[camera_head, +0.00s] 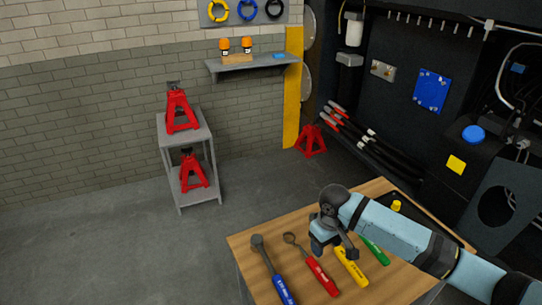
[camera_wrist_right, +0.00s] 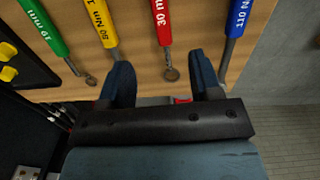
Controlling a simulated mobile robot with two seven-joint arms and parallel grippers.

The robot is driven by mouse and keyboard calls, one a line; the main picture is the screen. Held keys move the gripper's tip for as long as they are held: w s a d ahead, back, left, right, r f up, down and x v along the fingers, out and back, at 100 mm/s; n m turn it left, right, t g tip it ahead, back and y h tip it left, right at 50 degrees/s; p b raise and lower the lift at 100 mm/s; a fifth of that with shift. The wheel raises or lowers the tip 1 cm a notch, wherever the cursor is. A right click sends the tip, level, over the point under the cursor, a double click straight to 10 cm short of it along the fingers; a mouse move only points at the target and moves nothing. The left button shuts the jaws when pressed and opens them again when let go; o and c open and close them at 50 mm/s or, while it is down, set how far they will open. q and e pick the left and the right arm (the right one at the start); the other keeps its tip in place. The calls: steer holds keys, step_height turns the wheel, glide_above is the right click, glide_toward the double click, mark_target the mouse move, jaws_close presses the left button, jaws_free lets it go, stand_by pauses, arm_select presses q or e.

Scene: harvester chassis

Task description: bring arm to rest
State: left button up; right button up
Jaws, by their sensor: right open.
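My right arm (camera_head: 395,232) reaches in from the right over the wooden table. My right gripper (camera_head: 330,240) hangs above the tabletop, near the tools. In the right wrist view the two blue fingers of the right gripper (camera_wrist_right: 164,78) are apart with nothing between them. The end of the red-handled wrench (camera_wrist_right: 163,30) lies on the table beyond the gap between the fingers. My left gripper is not in view.
The wooden table (camera_head: 250,240) also bears a blue-handled tool (camera_head: 277,283), a yellow-handled tool (camera_head: 350,266), a green-handled tool (camera_head: 376,251) and a black tray (camera_head: 425,222). Red jack stands (camera_head: 181,110) sit on a grey shelf (camera_head: 170,150). Dark machinery (camera_head: 400,60) stands behind. Left floor is clear.

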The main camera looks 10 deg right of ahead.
steer(key=s+a+f+t+y, duration=0.1)
steer(key=s+a+f, duration=0.1)
steer(key=s+a, duration=0.1)
steer(key=s+a+f+t+y+p, duration=0.1)
steer(key=s+a+f+t+y, duration=0.1)
steer(key=s+a+f, duration=0.1)
steer(key=s+a+f+t+y+p, duration=0.1)
steer(key=s+a+f+t, duration=0.1)
steer(key=s+a+f, duration=0.1)
steer(key=shift+s+a, duration=0.25)
steer(key=shift+a, duration=0.3)
steer(key=shift+s+a, duration=0.25)
steer(key=shift+a, duration=0.3)
steer(key=s+t, duration=0.1)
steer(key=s, duration=0.2)
steer(key=s+t+p, duration=0.1)
steer(key=s+t, duration=0.1)
steer(key=s, duration=0.1)
steer(key=shift+d+p, duration=0.1)
steer(key=shift+p, duration=0.2)
steer(key=s+d+r+t, duration=0.1)
steer(key=s+d+t, duration=0.1)
steer(key=s, duration=0.4)
steer(key=shift+s+d+t+h+p, duration=0.15)
steer(key=shift+d+t+h+p, duration=0.25)
steer(key=shift+t, duration=0.1)
steer(key=shift+r, duration=0.1)
